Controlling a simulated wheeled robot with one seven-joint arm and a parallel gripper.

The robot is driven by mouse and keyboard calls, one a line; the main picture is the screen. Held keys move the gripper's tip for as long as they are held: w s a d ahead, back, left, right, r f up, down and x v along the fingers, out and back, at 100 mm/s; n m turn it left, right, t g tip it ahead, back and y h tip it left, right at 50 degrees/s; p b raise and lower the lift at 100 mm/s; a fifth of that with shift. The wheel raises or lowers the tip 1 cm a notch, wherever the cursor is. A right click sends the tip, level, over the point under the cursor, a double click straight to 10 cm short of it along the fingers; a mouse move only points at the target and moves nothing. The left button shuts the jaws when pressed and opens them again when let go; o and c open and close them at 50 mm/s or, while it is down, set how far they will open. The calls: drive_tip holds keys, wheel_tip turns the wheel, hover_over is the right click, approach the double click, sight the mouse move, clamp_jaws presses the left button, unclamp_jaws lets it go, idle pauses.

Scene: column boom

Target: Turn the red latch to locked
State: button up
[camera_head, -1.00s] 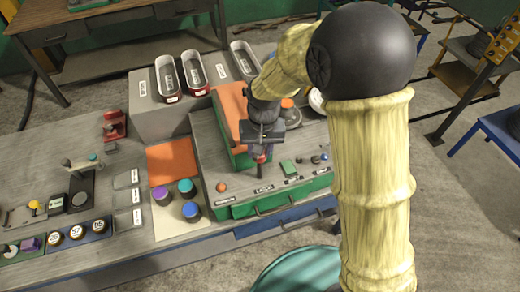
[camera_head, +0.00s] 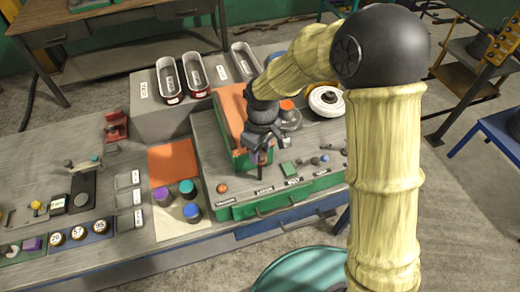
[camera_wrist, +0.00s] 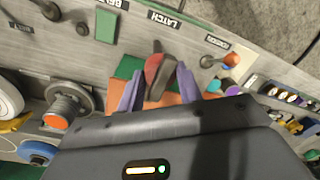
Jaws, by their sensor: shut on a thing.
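The red latch (camera_wrist: 155,70) shows in the wrist view as a short red and grey handle, beside the tag reading LATCH (camera_wrist: 165,18). My gripper (camera_wrist: 158,74) has its two purple fingers on either side of the handle, shut on it. The handle points up in the picture, leaning slightly, towards the tag. In the head view my gripper (camera_head: 263,155) is low at the front of the green and orange housing (camera_head: 229,100), and it mostly hides the latch. The latch's pivot is hidden by the gripper body.
A green block (camera_wrist: 107,24) and a round post with an orange top (camera_wrist: 63,110) lie to the left. In the head view, several small knobs line the panel's front edge.

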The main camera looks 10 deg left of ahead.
idle(0.3)
drive_tip(key=o, duration=1)
drive_tip(key=shift+r, duration=0.15)
wheel_tip(320, 180, up, 17)
drive_tip(key=b, duration=0.2)
drive_tip(key=shift+w+d+b, duration=0.15)
drive_tip(key=shift+w+b, duration=0.15)
drive_tip(key=shift+w, duration=0.15)
